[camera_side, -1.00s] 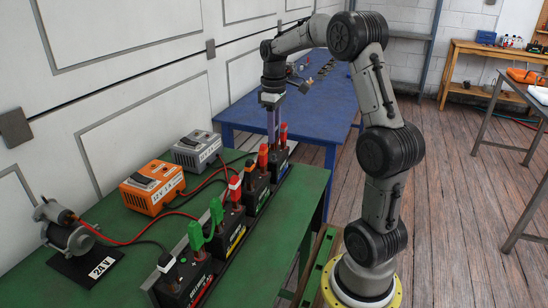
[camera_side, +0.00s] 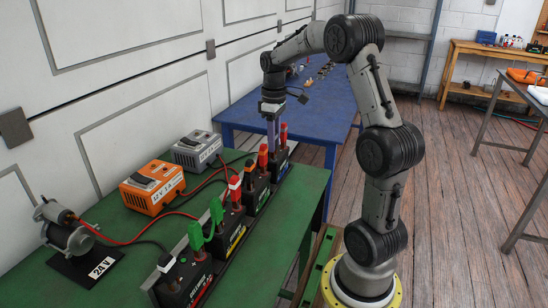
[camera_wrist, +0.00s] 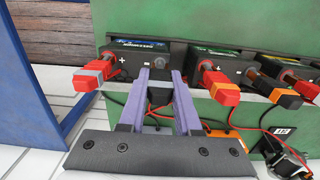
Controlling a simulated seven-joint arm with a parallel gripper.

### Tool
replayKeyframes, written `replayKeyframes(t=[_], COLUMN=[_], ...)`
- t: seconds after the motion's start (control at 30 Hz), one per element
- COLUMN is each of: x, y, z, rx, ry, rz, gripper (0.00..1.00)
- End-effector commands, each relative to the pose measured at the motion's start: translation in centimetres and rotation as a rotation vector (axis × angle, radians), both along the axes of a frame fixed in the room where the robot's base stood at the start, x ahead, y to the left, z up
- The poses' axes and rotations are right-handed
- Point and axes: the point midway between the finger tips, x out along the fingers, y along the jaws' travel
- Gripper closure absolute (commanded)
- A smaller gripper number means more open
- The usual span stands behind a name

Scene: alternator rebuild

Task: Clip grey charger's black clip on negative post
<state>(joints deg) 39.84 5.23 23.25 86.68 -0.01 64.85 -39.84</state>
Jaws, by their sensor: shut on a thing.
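My gripper (camera_side: 273,147) points down over the far battery (camera_side: 279,164) at the end of the row. In the wrist view its two purple fingers (camera_wrist: 160,75) are shut on a small black clip (camera_wrist: 158,86), mostly hidden between them. The far battery (camera_wrist: 140,54) lies just beyond the fingertips. A red clip with a grey band (camera_wrist: 90,76) sits at its plus post. The grey charger (camera_side: 197,149) stands on the green bench, behind the orange one.
An orange charger (camera_side: 152,187) and a motor (camera_side: 68,232) with a 24 V plate stand on the green bench (camera_side: 130,220). Nearer batteries carry red and green clips; a red clip with an orange band (camera_wrist: 219,86) is right of my fingers. Cables run between chargers and batteries.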

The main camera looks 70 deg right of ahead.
Motion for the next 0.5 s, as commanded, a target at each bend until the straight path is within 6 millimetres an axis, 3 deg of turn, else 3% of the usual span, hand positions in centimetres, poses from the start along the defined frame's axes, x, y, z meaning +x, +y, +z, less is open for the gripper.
replayKeyframes(t=[0.37, 0.4, 0.5], x=[-0.01, -0.01, -0.01], y=[0.01, 0.01, 0.01], z=[-0.54, -0.54, -0.53], rx=[0.000, 0.000, 0.000], ry=[0.000, 0.000, 0.000], rz=[0.000, 0.000, 0.000], gripper=[0.95, 0.63, 0.45])
